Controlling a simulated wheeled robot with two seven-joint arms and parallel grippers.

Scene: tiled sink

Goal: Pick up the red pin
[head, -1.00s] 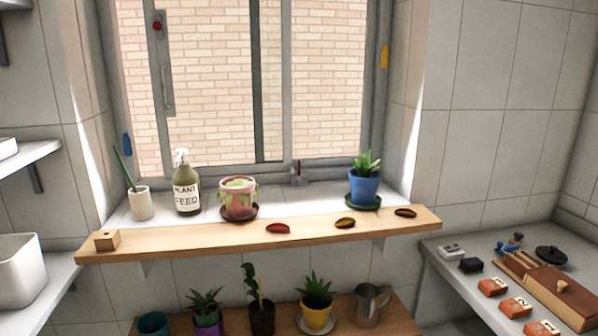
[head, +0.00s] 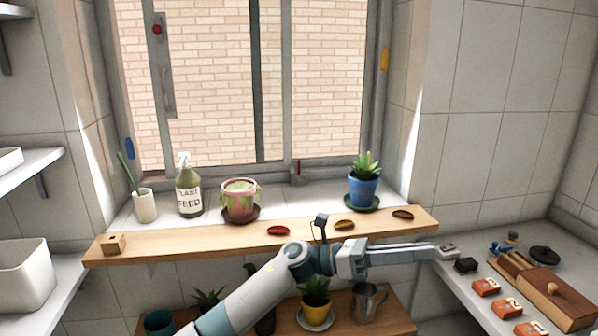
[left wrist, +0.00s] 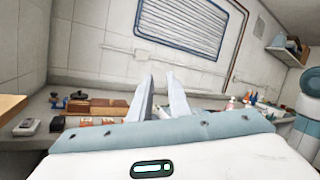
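A small upright red pin (head: 298,167) shows at the grey latch on the bottom rail of the window, behind the wooden shelf. A round red spot (head: 157,29) also shows high on the left window frame. My left gripper (head: 436,251) reaches across in front of the shelf, to the right of and nearer than the latch, its fingers pointing right. In the left wrist view its two fingers (left wrist: 159,76) are apart with nothing between them, and the pin is not seen there. My right gripper is in neither view.
The wooden shelf (head: 190,243) holds a wooden block (head: 114,244) and several small dishes. A spray bottle (head: 189,190), a pink pot (head: 239,203) and a blue pot (head: 363,188) stand on the sill. The sill between the two pots is clear in front of the latch.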

